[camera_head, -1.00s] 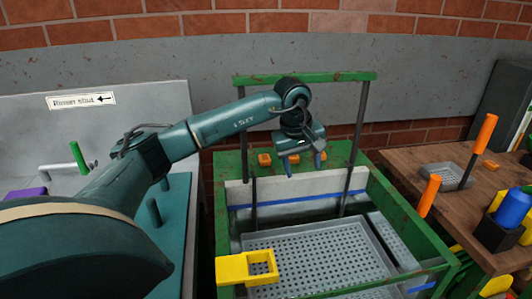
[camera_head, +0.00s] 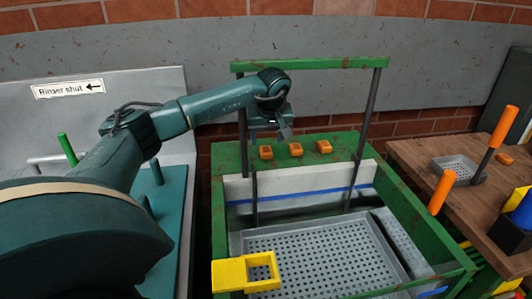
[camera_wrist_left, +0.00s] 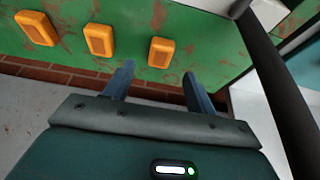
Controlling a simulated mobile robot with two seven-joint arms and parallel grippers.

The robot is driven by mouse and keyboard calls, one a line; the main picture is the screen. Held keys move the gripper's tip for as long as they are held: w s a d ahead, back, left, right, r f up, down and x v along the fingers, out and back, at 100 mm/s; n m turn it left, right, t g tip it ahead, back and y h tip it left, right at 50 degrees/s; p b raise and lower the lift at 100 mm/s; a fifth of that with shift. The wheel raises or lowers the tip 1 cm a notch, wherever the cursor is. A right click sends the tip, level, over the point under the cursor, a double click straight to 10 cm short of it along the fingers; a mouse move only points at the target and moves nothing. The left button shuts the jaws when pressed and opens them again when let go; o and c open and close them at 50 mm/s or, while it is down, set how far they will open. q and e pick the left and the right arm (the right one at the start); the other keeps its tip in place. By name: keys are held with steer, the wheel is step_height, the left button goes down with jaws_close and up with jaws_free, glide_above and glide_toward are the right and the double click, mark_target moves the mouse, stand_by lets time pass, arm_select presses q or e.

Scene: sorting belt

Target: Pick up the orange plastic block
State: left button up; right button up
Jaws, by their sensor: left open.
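Three small orange blocks lie in a row on the green rear ledge: a left one (camera_head: 266,152), a middle one (camera_head: 296,149) and a right one (camera_head: 323,146). My left gripper (camera_head: 269,135) hangs just behind and above the left end of this row, open and empty. In the left wrist view the fingers (camera_wrist_left: 158,72) are apart, and one orange block (camera_wrist_left: 161,52) lies just beyond the gap between their tips, not touching them. The other two blocks (camera_wrist_left: 100,40) (camera_wrist_left: 36,27) lie off to the left there. My right gripper is not in view.
A green frame (camera_head: 310,64) with dark posts rises around the ledge. In front are a perforated grey tray (camera_head: 330,250) and a yellow holder (camera_head: 230,273). The wooden table (camera_head: 425,155) at right bears a small grey tray (camera_head: 459,169), another orange piece (camera_head: 503,158) and orange-handled tools.

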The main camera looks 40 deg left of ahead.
mark_target(266, 149)
arm_select(q)
steer(key=x, duration=0.5)
steer(key=shift+d, duration=0.1)
steer(key=c, duration=1.1)
